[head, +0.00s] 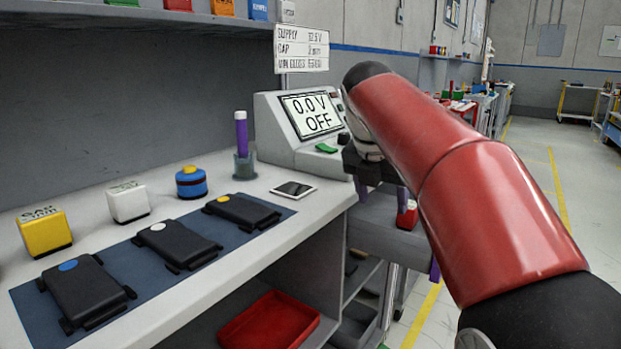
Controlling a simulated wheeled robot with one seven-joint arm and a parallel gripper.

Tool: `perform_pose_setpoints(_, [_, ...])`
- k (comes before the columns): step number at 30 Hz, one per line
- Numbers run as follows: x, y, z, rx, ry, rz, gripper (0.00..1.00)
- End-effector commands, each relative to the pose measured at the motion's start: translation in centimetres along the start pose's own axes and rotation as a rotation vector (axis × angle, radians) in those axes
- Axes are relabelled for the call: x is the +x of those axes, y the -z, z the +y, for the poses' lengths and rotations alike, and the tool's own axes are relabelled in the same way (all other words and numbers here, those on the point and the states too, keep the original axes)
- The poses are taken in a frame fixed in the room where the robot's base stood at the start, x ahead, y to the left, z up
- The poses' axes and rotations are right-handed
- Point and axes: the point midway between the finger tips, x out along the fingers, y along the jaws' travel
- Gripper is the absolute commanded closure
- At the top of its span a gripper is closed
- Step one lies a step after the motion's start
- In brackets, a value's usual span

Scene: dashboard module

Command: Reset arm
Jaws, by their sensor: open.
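My red and black arm reaches in from the lower right of the head view. My gripper (383,186) hangs at its far end, past the right end of the workbench (335,194), with the fingers pointing down. It is open, and I see nothing held in it. The arm hides part of the gripper and some of what is behind it. A grey supply unit (283,137) stands just left of the gripper, with a screen (311,114) reading "0.0 V OFF".
Three black modules lie on a blue mat (137,265). A red bin (268,322) sits below. Open floor lies right.

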Motion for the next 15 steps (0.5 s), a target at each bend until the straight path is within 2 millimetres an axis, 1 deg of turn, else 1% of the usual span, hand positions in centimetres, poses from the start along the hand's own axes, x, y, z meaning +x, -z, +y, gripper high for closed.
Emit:
perform_pose_setpoints(2, [0.0,0.0,0.0,0.000,0.000,0.000,0.40])
perform_pose_setpoints(8, [0.0,0.9,-1.2,0.132,-0.016,0.005,0.40])
perform_pose_setpoints(11, [0.1,1.4,-1.8,0.207,-0.027,0.008,0.40])
perform_pose_setpoints(15, [0.2,2.5,-3.0,0.349,-0.045,0.016,0.40])
